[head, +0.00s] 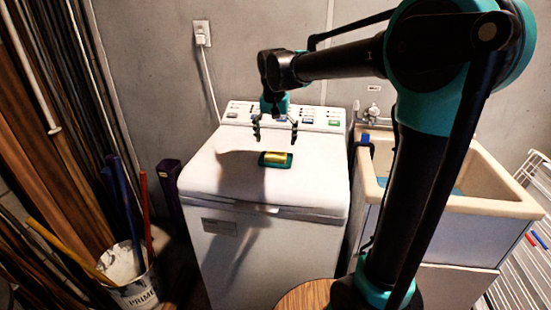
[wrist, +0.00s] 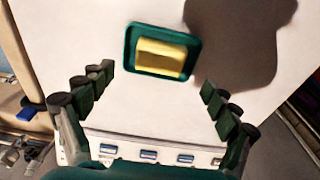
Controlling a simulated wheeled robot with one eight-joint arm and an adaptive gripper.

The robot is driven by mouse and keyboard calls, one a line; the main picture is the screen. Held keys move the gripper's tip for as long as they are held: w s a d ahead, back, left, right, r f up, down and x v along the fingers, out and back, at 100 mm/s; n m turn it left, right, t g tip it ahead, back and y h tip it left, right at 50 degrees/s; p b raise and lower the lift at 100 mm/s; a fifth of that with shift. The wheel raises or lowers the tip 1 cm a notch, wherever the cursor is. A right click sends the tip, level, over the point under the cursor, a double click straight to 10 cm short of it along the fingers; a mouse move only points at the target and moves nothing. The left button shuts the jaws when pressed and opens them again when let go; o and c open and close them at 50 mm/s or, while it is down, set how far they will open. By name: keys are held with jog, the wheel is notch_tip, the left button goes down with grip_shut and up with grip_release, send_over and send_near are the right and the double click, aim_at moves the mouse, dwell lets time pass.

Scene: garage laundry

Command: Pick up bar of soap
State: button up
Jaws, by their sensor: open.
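The bar of soap (head: 276,156) is yellow and sits in a dark green dish (head: 263,161) on the white washing machine lid (head: 210,167). In the wrist view the soap (wrist: 160,57) lies inside the dish (wrist: 131,68), in the upper middle. My gripper (head: 275,140) is open and empty, pointing down above the lid, near the machine's control panel. In the wrist view the fingers of my gripper (wrist: 158,98) are spread wide, with the soap and dish ahead of the tips, roughly centred between them. I see no contact with the soap.
The control panel (head: 320,117) runs along the back of the lid, close behind my gripper. A sink (head: 500,203) stands at the right with a tap (head: 372,110). A bucket with poles (head: 130,290) stands at the lower left. The lid around the dish is clear.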

aim_at(276, 154)
jog(key=shift+w+f, duration=0.15)
jog(key=shift+f, duration=2.85)
jog(key=c, duration=1.3)
notch_tip(276, 154, up, 20)
